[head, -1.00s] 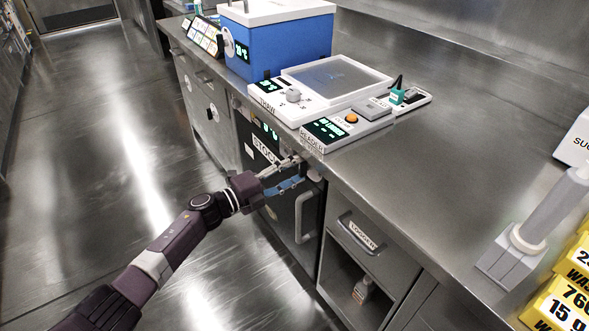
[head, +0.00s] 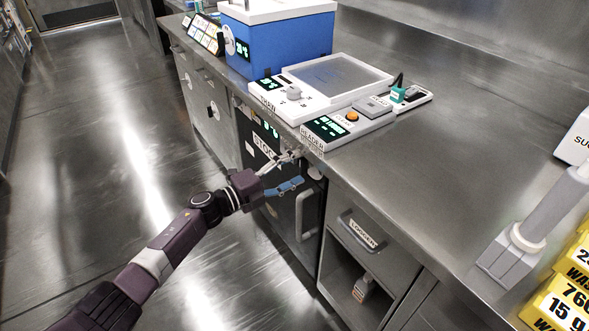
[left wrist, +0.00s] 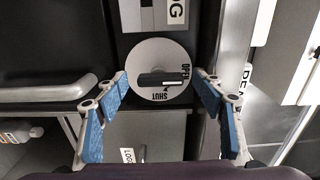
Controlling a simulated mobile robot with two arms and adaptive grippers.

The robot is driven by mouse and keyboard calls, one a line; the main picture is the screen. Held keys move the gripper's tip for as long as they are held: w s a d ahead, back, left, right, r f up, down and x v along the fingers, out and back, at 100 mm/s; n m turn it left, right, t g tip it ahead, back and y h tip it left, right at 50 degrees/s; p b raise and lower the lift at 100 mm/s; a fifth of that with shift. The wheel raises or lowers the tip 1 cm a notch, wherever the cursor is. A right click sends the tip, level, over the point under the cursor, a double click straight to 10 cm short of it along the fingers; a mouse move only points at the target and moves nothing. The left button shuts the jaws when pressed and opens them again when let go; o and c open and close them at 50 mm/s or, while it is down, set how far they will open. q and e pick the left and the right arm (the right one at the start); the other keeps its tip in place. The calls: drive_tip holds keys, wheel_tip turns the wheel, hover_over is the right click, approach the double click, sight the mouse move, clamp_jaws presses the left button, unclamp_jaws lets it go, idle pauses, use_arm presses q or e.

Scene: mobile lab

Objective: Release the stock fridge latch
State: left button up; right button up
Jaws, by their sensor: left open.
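The stock fridge (head: 285,205) is under the counter in the head view, with a dark front, a STOCK label and a vertical handle. Its latch dial (left wrist: 160,58) is a pale disc marked OPEN and SHUT in the left wrist view. A black turn bar (left wrist: 150,79) lies nearly level across it, its white-striped end towards OPEN at the right. My left gripper (head: 296,168) is open in front of the fridge's upper right. In the left wrist view its blue-padded fingers (left wrist: 163,96) stand either side of the dial, apart from the bar. My right gripper is out of view.
The counter edge (head: 345,192) overhangs just above my left gripper. A thaw plate (head: 335,80), a reader (head: 345,128) and a blue box (head: 280,45) stand on it. A labelled drawer (head: 358,238) is right of the fridge. The floor (head: 100,150) at left is clear.

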use_arm(q)
drive_tip(key=v, duration=1.2)
